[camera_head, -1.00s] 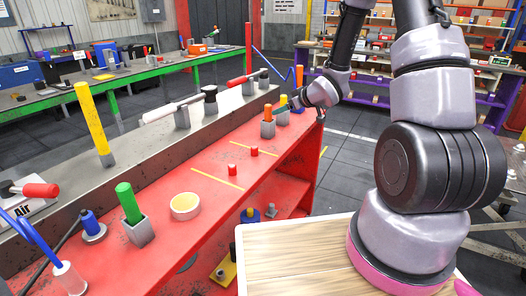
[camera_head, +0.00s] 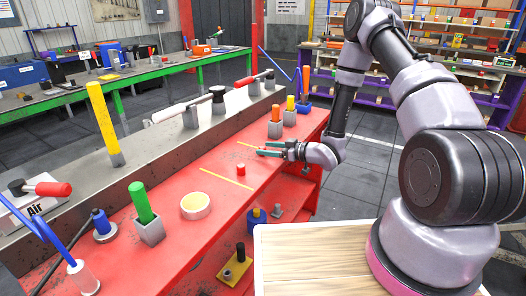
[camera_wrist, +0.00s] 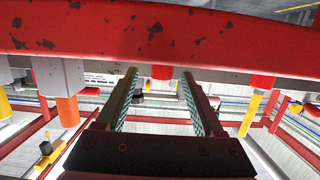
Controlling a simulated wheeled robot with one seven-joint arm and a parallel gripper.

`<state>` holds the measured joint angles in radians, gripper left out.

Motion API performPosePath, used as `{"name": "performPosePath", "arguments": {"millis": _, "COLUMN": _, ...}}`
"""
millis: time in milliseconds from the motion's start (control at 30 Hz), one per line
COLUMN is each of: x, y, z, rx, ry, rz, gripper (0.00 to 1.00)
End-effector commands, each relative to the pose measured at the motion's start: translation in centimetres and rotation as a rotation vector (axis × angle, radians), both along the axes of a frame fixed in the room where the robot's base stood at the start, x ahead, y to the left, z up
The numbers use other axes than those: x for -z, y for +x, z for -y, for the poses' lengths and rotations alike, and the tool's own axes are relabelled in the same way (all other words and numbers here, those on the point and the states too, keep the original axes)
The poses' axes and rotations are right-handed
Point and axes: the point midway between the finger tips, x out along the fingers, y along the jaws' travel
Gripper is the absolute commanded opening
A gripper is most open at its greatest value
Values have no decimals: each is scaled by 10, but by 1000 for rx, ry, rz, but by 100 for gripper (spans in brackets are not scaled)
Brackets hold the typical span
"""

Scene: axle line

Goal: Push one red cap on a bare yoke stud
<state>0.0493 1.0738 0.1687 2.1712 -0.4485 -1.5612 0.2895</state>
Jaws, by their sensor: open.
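One red cap (camera_head: 240,168) stands on the red bench (camera_head: 205,245) between two yellow lines. My gripper (camera_head: 268,150) is low over the bench near the far yellow line, to the right of this cap, fingers pointing left. In the wrist view my gripper (camera_wrist: 158,74) is open, its fingers apart. The wrist view is upside down. I cannot pick out a bare yoke stud for sure.
A grey block with an orange handle (camera_head: 275,114) and a yellow-handled one (camera_head: 291,103) stand just beyond my gripper. A tape roll (camera_head: 195,206) and a green handle (camera_head: 140,203) are nearer. Parts sit on the lower shelf, including a yellow piece (camera_head: 234,273).

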Motion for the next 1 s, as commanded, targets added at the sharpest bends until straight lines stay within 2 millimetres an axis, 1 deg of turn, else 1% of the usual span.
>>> {"name": "performPosePath", "arguments": {"millis": 133, "x": 4, "y": 5, "z": -11, "rx": -2, "ry": -1, "rz": 1, "gripper": 69}}
{"name": "performPosePath", "arguments": {"millis": 300, "x": 12, "y": 18, "z": -33, "rx": -4, "ry": -1, "rz": 2, "gripper": 69}}
{"name": "performPosePath", "arguments": {"millis": 400, "x": 14, "y": 25, "z": -41, "rx": -1, "ry": -1, "rz": 1, "gripper": 69}}
{"name": "performPosePath", "arguments": {"millis": 500, "x": 15, "y": 28, "z": -44, "rx": 1, "ry": -1, "rz": 1, "gripper": 69}}
{"name": "performPosePath", "arguments": {"millis": 700, "x": 15, "y": 28, "z": -44, "rx": 1, "ry": 0, "rz": 0, "gripper": 69}}
{"name": "performPosePath", "arguments": {"millis": 767, "x": 15, "y": 28, "z": -44, "rx": 1, "ry": 0, "rz": 0, "gripper": 46}}
{"name": "performPosePath", "arguments": {"millis": 800, "x": 15, "y": 28, "z": -44, "rx": 1, "ry": 0, "rz": 0, "gripper": 31}}
{"name": "performPosePath", "arguments": {"millis": 867, "x": 15, "y": 28, "z": -44, "rx": 1, "ry": 0, "rz": 0, "gripper": 8}}
{"name": "performPosePath", "arguments": {"millis": 900, "x": 15, "y": 28, "z": -44, "rx": 1, "ry": 0, "rz": 0, "gripper": 0}}
{"name": "performPosePath", "arguments": {"millis": 1000, "x": 15, "y": 28, "z": -44, "rx": 1, "ry": -1, "rz": 1, "gripper": 0}}
